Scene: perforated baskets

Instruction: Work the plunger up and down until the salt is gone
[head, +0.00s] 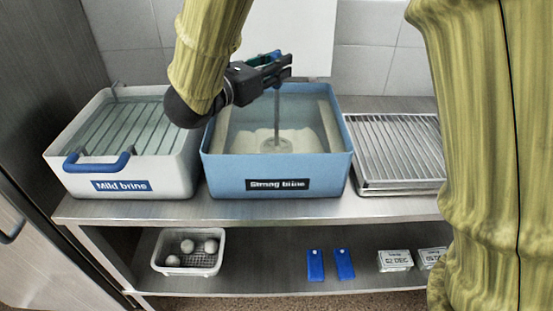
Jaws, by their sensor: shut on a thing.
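The blue tub labelled "Strong brine" (230,166) stands in the middle of the steel bench, filled with liquid. The plunger (277,118) stands about upright in it, its thin grey rod running down into the liquid. My gripper (284,66) is shut on the plunger's top, above the tub's rim; the fingers partly hide the grip. A pale, whitish mass (257,138) shows low in the tub around the rod's foot.
A white tub labelled "Mild brine" (172,170) with a slatted insert and blue handle (97,162) stands close at left. Stacked wire racks (398,150) stand at right. The lower shelf holds a white basket (188,269), blue tags (345,264) and date blocks (394,260).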

